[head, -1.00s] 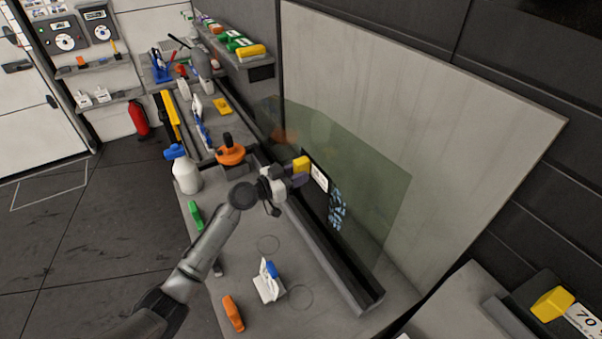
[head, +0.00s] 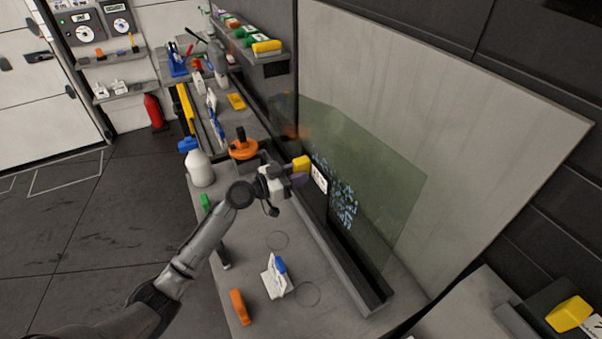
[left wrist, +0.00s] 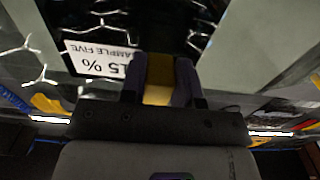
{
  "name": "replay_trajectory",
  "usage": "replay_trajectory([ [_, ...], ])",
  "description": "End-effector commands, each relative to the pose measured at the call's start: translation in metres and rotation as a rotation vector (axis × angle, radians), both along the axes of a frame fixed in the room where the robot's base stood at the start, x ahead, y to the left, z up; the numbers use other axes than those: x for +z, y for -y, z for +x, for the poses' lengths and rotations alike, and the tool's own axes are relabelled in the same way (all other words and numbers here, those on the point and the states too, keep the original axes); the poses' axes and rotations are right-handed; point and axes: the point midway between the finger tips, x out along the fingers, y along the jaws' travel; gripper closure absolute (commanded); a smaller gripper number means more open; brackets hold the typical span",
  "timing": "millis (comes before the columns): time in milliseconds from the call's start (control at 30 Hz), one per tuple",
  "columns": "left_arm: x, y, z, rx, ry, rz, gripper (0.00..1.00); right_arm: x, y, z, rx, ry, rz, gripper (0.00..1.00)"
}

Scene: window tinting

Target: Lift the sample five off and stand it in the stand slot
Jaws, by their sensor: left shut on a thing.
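Sample five is a dark card with a yellow grip (head: 301,163) and a white label (head: 319,179). In the left wrist view its label (left wrist: 97,60) reads 15 % and SAMPLE FIVE, upside down. My left gripper (head: 291,172) is shut on the yellow grip, which also shows between the fingers in the left wrist view (left wrist: 158,82). The card is in front of the upright greenish glass (head: 385,185). A pale blue pattern (head: 344,205) shows beside the card. I cannot tell whether the card still touches the glass. My right gripper is not in view.
Another yellow-gripped, labelled piece (head: 569,313) sits on a dark block at lower right; I cannot tell whether this is the stand. A white bottle (head: 201,170), an orange-handled tool (head: 243,150) and a white-and-blue tool (head: 276,277) are on the bench. The near bench has free room.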

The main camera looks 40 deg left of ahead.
Motion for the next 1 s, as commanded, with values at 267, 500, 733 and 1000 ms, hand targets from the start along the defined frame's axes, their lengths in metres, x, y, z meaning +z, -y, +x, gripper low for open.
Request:
replay_trajectory([
  [267,0.001,-0.004,-0.01,0.0,0.0,0.001,0.99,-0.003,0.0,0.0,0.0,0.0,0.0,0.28],
  [500,0.002,-0.007,-0.019,0.0,0.0,0.001,0.99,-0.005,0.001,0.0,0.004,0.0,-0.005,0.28],
  [733,0.003,-0.01,-0.027,0.0,0.001,0.002,0.99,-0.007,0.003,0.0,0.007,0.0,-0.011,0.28],
  [1000,0.004,-0.012,-0.033,0.0,0.0,0.001,0.99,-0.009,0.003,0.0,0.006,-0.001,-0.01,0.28],
])
